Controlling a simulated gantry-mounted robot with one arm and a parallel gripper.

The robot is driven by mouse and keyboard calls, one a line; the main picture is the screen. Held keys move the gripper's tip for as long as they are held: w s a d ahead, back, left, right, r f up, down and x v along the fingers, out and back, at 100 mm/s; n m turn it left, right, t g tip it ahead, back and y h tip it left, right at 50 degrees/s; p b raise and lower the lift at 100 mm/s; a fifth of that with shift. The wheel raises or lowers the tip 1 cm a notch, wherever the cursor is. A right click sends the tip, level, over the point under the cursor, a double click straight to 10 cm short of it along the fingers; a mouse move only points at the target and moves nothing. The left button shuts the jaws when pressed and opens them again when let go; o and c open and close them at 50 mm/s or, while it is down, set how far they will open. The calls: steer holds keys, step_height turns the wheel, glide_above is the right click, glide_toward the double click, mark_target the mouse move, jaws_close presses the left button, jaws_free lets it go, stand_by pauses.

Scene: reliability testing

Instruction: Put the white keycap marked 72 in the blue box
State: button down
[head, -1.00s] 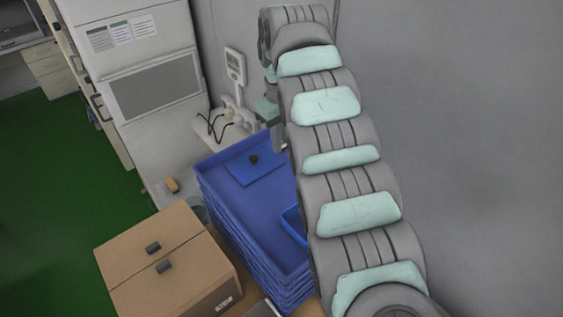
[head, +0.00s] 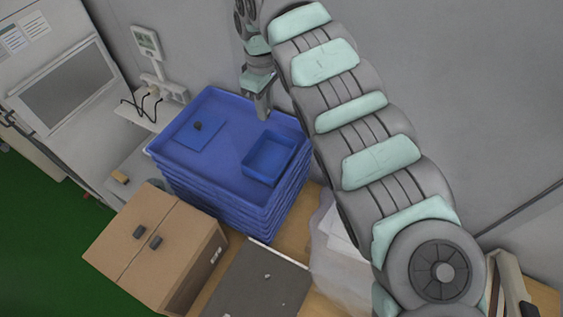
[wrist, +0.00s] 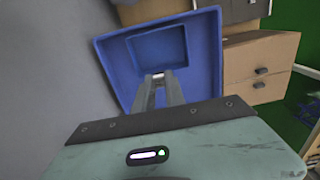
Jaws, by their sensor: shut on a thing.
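My gripper (head: 263,112) hangs pointing down over the back right part of the blue tray stack. In the wrist view its two fingers (wrist: 159,84) are closed together on a small pale thing (wrist: 158,75) at the tips. It looks like the white keycap, but its marking is too small to read. The small open blue box (head: 270,157) sits inside the top tray, nearer the camera than the gripper. The wrist view shows the box (wrist: 160,46) beyond the fingertips, and it looks empty.
The top blue tray (head: 215,160) also holds a flat blue sheet (head: 190,135) with a dark knob-like thing (head: 197,126). A cardboard box (head: 130,252) with two dark blocks stands front left. A grey mat (head: 250,290) with small pale bits lies in front. A wall rises behind.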

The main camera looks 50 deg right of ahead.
glide_above(270, 161)
step_height(270, 161, down, 15)
steer(key=shift+a+f+p, duration=0.1)
steer(key=shift+f+p, duration=0.05)
steer(key=shift+p, duration=0.2)
steer(key=shift+w+f, duration=0.1)
steer(key=shift+f, duration=1.2)
step_height(270, 161, down, 2)
steer(key=shift+p, duration=0.4)
steer(key=shift+f, duration=0.15)
steer(key=c, duration=1.8)
jaws_free()
steer(key=shift+f, duration=0.1)
steer(key=shift+c, duration=0.2)
steer(key=o, duration=0.5)
steer(key=shift+c, duration=0.2)
